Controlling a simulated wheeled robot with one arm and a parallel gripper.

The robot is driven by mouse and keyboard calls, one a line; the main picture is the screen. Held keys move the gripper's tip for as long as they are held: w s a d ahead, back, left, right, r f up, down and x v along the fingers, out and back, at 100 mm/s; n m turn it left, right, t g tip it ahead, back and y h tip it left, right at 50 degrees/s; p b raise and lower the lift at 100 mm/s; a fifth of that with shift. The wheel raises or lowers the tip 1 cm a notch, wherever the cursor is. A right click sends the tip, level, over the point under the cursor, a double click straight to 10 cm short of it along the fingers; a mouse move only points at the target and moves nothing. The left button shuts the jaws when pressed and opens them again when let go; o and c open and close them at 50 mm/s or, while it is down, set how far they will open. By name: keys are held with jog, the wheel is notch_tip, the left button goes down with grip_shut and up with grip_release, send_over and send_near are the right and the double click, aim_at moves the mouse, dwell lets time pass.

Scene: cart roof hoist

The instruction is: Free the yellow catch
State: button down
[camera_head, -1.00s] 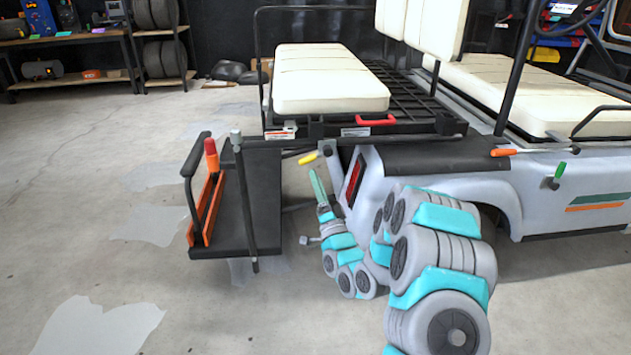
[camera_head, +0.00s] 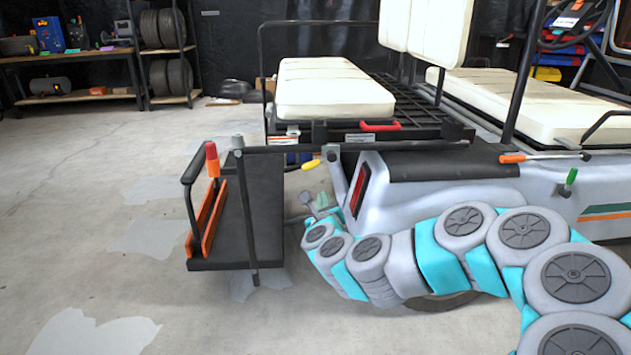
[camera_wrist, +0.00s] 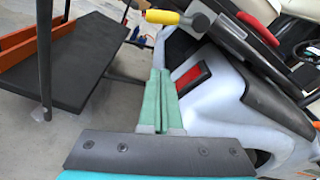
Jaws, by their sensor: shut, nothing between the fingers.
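The yellow catch (camera_head: 310,165) is a short yellow handle at the rear corner of the cart, just under the black rail. My gripper (camera_head: 322,201) is below the catch, near the red tail light. In the wrist view my gripper's green fingers (camera_wrist: 160,95) are shut together and empty. They point up toward the catch, with a gap between.
The black fold-down platform (camera_head: 262,205) with an orange bracket stands left of my gripper. The white cart body (camera_head: 400,200) with its red tail light (camera_wrist: 190,78) is close on the right. A black rail (camera_head: 400,146) runs above. Floor at left is clear.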

aim_at(318, 162)
jog(key=w+a+r, duration=0.1)
jog(key=w+r, duration=0.1)
jog(key=w, duration=0.7)
jog(key=shift+a+p, duration=0.15)
jog(key=shift+p, duration=0.3)
jog(key=shift+a+r, duration=0.15)
jog(key=shift+a+r+b, duration=0.35)
jog(key=shift+r+b, duration=0.3)
jog(key=shift+b, duration=0.15)
